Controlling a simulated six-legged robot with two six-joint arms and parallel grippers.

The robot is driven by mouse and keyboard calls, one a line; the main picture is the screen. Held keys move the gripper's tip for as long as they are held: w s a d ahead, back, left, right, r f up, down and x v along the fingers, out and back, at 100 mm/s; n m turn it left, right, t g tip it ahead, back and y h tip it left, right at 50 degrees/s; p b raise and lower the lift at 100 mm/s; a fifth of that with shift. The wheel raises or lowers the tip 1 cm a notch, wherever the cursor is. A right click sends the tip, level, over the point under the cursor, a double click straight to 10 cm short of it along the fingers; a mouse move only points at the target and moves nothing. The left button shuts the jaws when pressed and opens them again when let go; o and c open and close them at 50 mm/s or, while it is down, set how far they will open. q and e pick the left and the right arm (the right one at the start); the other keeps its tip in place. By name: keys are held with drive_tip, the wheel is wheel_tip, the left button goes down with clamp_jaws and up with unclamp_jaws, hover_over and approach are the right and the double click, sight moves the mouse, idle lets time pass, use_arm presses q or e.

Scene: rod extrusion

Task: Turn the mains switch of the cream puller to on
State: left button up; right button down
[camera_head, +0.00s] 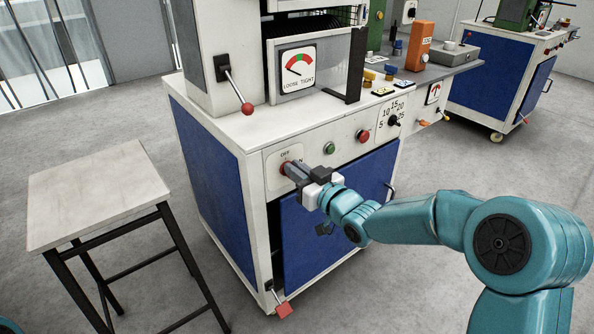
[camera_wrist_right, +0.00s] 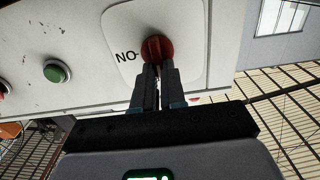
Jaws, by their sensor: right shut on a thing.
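The mains switch (camera_head: 285,168) is a red knob on a pale plate at the left end of the cream puller's front panel (camera_head: 262,150). The OFF label is above it, and the ON label to its right is partly covered by the gripper. My right gripper (camera_head: 291,171) is shut on the knob from the front. In the right wrist view, the red knob (camera_wrist_right: 157,47) sits between the fingertips (camera_wrist_right: 157,70), with the ON lettering upside down beside it. I cannot tell which label the knob points to. My left gripper is not in view.
A green button (camera_head: 330,148), a red button (camera_head: 363,136) and a black numbered dial (camera_head: 393,121) lie right along the panel. A red-knobbed lever (camera_head: 246,107) stands above.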

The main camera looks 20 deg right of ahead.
drive_tip(key=shift+m, duration=0.3)
drive_tip(key=shift+w+d+f+m+p, duration=0.1)
drive_tip(key=shift+d+f+m+p, duration=0.5)
drive_tip(key=shift+m, duration=2.3)
drive_tip(key=shift+w+a+m+p, duration=0.1)
drive_tip(key=shift+m+p, duration=1)
drive_tip(key=shift+m, duration=1.8)
drive_tip(key=shift+d+f+m+p, duration=0.3)
drive_tip(key=shift+m+p, duration=0.55)
drive_tip(key=shift+m, duration=2.05)
drive_tip(key=c, duration=1.2)
unclamp_jaws()
